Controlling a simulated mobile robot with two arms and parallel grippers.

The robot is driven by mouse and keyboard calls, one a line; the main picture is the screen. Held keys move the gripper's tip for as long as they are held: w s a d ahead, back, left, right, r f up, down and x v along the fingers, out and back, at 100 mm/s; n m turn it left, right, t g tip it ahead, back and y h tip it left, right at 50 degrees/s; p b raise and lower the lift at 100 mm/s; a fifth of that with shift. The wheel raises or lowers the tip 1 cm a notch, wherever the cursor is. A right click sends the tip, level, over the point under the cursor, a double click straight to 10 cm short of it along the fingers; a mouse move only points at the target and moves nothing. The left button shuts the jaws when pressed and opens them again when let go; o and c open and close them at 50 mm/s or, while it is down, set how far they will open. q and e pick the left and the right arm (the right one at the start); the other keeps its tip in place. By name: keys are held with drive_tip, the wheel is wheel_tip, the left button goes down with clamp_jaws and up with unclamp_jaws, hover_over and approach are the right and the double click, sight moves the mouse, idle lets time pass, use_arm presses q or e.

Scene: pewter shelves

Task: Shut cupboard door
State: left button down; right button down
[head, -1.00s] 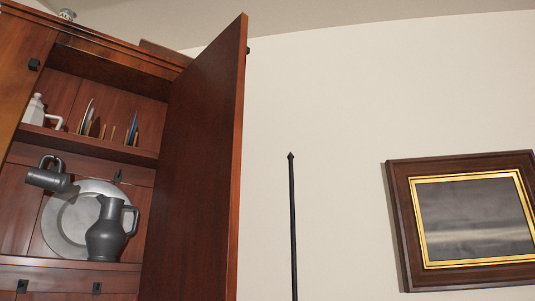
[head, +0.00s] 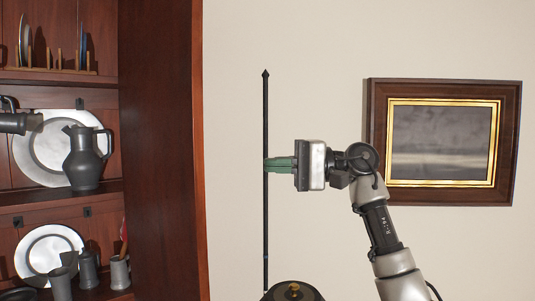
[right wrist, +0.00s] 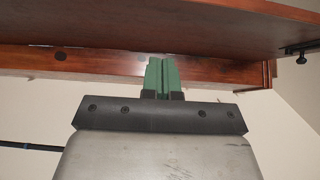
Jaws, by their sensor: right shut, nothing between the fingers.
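The cupboard door (head: 160,150) is a tall dark reddish-wood panel. It stands open on the right side of the cupboard, swung out toward me, and its top and bottom are out of the head view. My right gripper (head: 268,164) is to the right of the door, its green fingers together and empty, pointing left with a gap to the door's edge. In the right wrist view, the gripper (right wrist: 161,75) shows with reddish-brown wood (right wrist: 200,28) beyond its fingers. A small dark knob (right wrist: 302,57) is on the wood at the right.
The cupboard shelves (head: 60,198) hold pewter plates, a dark pitcher (head: 86,158) and several mugs. A thin black pole (head: 266,110) stands behind my right gripper. A framed picture (head: 376,140) hangs on the wall. A dark round-topped object (head: 293,292) is below.

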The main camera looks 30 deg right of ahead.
drive_tip(key=w+a+p, duration=0.1)
drive_tip(key=a+p, duration=0.4)
drive_tip(key=a, duration=0.5)
drive_tip(key=shift+w+a, duration=0.25)
drive_tip(key=shift+a, duration=0.15)
